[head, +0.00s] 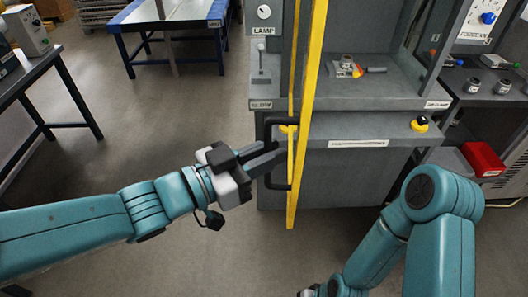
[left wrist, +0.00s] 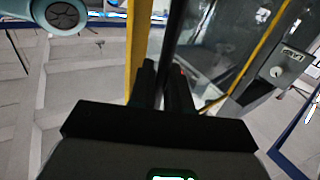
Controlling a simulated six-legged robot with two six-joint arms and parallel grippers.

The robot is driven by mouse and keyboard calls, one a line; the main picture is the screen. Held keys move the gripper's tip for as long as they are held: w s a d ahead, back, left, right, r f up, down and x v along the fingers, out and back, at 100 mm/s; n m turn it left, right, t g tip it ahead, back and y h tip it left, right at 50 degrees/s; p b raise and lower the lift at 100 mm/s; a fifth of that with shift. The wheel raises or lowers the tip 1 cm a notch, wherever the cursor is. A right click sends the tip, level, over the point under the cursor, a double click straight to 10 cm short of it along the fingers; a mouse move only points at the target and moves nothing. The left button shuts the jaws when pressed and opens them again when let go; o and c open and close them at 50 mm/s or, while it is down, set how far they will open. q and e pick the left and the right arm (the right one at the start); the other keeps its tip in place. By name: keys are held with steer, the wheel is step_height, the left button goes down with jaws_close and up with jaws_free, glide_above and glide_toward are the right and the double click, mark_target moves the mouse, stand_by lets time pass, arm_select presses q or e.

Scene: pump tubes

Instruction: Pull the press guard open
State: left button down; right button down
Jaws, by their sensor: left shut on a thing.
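The press guard (head: 313,75) is a yellow-framed panel seen almost edge-on in the head view, standing out from the grey press cabinet. Its black bracket-shaped handle (head: 268,182) is on its left side. My left gripper (head: 276,156) reaches in from the left and is shut on the handle, at about the middle of its bar. In the left wrist view the two dark fingers (left wrist: 165,88) sit around the dark handle bar (left wrist: 177,35), beside the yellow frame (left wrist: 138,45). My right arm is at the lower right; its jaws are out of the picture.
The press bench (head: 390,97) holds a small metal part with an orange-tipped piece (head: 372,70). A yellow-and-black knob (head: 420,123) is on its front. A red bin (head: 483,160) is at the right. A blue-legged table (head: 170,15) stands behind.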

arm_select(q)
steer(key=shift+w+r, duration=0.1)
steer(key=shift+r, duration=0.1)
steer(key=c, duration=1.3)
jaws_free()
steer(key=shift+w+f, duration=0.1)
steer(key=shift+f, duration=0.05)
steer(key=shift+a, duration=0.2)
steer(key=v, duration=1.6)
steer(key=shift+d, duration=0.1)
